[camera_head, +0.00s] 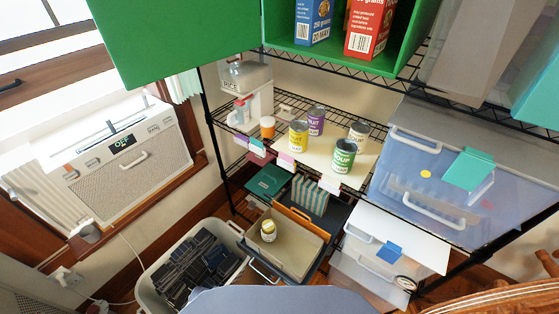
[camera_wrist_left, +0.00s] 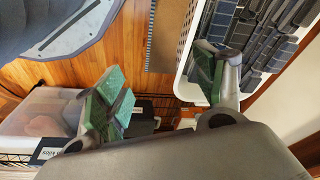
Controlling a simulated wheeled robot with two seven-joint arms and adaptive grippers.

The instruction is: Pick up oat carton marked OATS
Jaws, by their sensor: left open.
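I see no carton with a readable OATS mark. In the head view, a blue box (camera_head: 312,20) and a red box (camera_head: 370,28) stand upright side by side in the green cabinet (camera_head: 415,45); their tops are cut off by the frame and only small print shows. A container marked RICE (camera_head: 246,82) stands on the wire shelf. My left gripper (camera_wrist_left: 162,80) shows only in the left wrist view, open and empty, its green-padded fingers apart above the floor. My right gripper is not in view.
A green door panel (camera_head: 185,35) hangs at the cabinet's left. Several cans, such as a green one (camera_head: 343,156), stand on the shelf below. A clear plastic bin (camera_head: 400,190) fills the right. A white basket (camera_head: 150,290) of dark items sits on the floor.

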